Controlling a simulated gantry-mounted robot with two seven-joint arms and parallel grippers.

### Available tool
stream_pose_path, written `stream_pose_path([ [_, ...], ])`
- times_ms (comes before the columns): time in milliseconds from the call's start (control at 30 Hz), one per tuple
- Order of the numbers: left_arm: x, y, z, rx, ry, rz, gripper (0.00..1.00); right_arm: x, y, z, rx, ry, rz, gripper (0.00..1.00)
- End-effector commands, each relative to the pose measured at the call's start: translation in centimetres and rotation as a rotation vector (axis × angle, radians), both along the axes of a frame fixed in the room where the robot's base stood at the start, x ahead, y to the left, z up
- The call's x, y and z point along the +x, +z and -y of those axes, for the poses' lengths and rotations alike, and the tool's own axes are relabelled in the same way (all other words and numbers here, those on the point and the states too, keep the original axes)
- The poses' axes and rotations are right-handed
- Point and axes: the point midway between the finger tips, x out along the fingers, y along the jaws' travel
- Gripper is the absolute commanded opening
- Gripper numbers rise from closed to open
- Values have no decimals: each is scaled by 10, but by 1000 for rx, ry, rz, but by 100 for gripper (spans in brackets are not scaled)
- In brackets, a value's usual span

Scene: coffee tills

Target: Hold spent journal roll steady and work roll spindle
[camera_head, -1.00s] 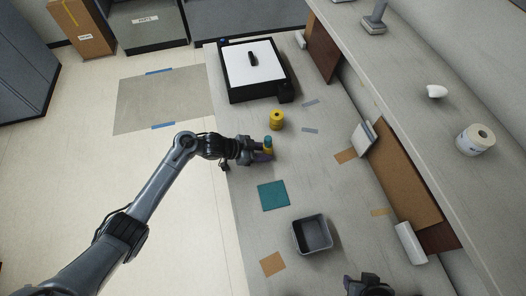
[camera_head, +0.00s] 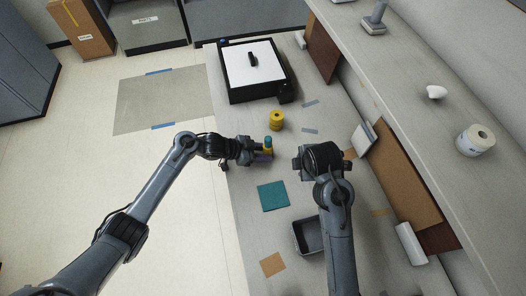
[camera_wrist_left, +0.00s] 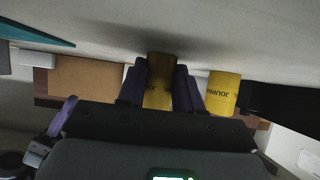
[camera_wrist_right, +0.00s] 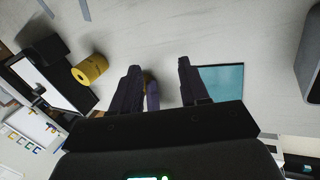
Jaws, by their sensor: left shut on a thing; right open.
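A yellow roll (camera_head: 269,149) with a teal piece (camera_head: 268,139) on top stands upright near the counter's left edge. My left gripper (camera_wrist_left: 161,84) is shut on this roll from the left, with a purple finger on each side. My right gripper (camera_wrist_right: 160,66) is open and empty, to the right of the held roll. In the right wrist view the held roll is mostly hidden by my fingers.
A teal mat (camera_head: 272,196) lies nearer on the counter. A grey bin (camera_head: 304,237) is partly covered by my right arm. A black-framed white-topped unit (camera_head: 254,70) stands at the far end. A white device (camera_head: 363,138) and raised shelf (camera_head: 430,130) bound the right side.

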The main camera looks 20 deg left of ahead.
Motion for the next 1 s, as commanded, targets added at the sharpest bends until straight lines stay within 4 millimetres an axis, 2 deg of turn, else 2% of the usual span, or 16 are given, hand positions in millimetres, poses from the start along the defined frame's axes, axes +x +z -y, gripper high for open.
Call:
stream_pose_path([
  [33, -1, -2, -1, 2, 1, -4, 0, 7, 7, -18, -50, 125, 19, 45],
  [200, -1, -2, -1, 2, 1, -4, 0, 20, 26, -65, -237, 557, 74, 45],
  [400, -1, -2, -1, 2, 1, -4, 0, 27, 44, -102, -420, 944, 117, 45],
  [500, -1, -2, -1, 2, 1, -4, 0, 29, 49, -113, -485, 1074, 127, 45],
  [733, -1, -2, -1, 2, 1, -4, 0, 32, 52, -124, -559, 1220, 135, 45],
  [1000, -1, -2, -1, 2, 0, -4, 0, 39, 32, -126, -566, 1235, 135, 45],
])
